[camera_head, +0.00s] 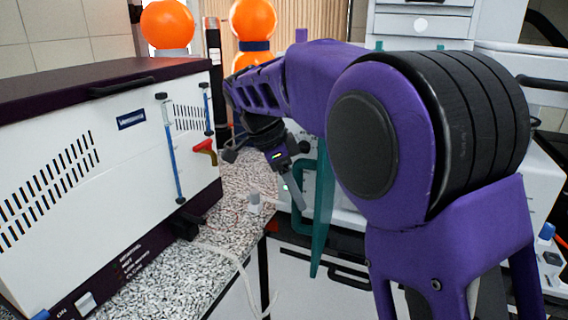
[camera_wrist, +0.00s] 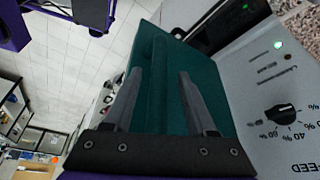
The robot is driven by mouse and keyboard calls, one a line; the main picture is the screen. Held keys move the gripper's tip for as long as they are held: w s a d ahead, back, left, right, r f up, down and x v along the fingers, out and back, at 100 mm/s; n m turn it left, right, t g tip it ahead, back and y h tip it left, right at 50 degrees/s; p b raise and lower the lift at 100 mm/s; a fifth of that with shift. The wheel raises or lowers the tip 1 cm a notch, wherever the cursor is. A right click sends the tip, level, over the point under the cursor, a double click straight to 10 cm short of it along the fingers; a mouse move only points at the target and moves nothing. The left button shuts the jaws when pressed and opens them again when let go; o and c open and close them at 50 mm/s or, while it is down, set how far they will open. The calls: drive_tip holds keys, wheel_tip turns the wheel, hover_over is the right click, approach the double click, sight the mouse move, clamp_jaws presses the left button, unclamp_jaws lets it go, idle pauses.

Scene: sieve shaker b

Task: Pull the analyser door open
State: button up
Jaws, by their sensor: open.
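The analyser door appears to be the teal panel (camera_head: 322,215), seen nearly edge-on in the head view and standing out from a white unit behind my arm. In the wrist view the teal door (camera_wrist: 210,80) fills the middle, with a long raised teal bar (camera_wrist: 157,75) along it. My gripper (camera_wrist: 158,74) is open, with one finger on each side of that bar in the picture. Whether the fingers touch it I cannot tell. In the head view my gripper (camera_head: 294,190) points down just left of the door, and my arm hides much of the unit.
A grey front panel with a black speed dial (camera_wrist: 281,112) lies right of the door. A large white machine with a dark top (camera_head: 100,80) stands at left on a speckled bench (camera_head: 165,270). Orange spheres (camera_head: 167,24) stand behind. A pale cable hangs over the bench edge.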

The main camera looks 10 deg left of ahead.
drive_tip(key=v, duration=1.6)
drive_tip(key=shift+r+p, duration=0.35)
drive_tip(key=shift+r, duration=0.05)
drive_tip(key=shift+s, duration=0.1)
